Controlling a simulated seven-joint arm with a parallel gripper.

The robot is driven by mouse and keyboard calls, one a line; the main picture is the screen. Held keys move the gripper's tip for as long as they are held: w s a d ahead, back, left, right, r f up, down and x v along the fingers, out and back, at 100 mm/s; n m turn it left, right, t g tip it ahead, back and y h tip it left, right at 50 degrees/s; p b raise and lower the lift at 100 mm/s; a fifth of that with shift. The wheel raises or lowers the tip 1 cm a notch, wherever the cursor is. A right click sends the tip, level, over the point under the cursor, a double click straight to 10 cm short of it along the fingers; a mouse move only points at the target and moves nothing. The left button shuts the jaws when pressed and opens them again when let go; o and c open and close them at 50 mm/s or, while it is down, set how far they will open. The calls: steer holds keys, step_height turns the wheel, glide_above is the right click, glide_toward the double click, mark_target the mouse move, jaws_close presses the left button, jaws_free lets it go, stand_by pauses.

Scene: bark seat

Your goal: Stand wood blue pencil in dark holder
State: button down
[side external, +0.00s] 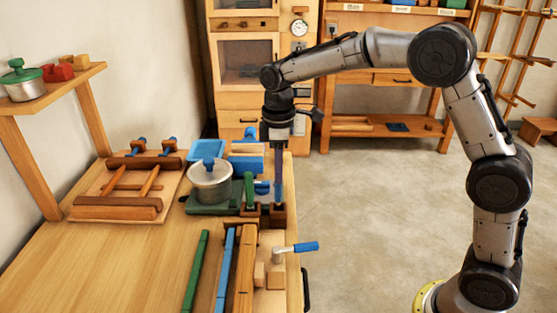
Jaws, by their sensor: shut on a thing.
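My gripper (277,145) points straight down above the right edge of the wooden table. It is shut on the upper part of a thin, upright blue pencil (278,178). The pencil's lower end meets a small dark brown holder (278,214) on the table. I cannot tell whether its tip is inside the holder or just in front of or behind it. A similar brown holder (250,211) stands just to the left, with a green upright piece (249,188) in or behind it.
A metal pot (210,184) with a blue knob stands left of the holders. Green (197,270) and blue (225,268) bars and a blue-handled crank (304,247) lie in front. A wooden rack (120,190) is at the left. The table's front left is clear.

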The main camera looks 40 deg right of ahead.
steer(key=shift+f, duration=2.3)
steer(key=shift+f, duration=0.45)
steer(key=shift+c, duration=2.1)
jaws_free()
steer(key=shift+r, duration=0.15)
steer(key=shift+r, duration=3.4)
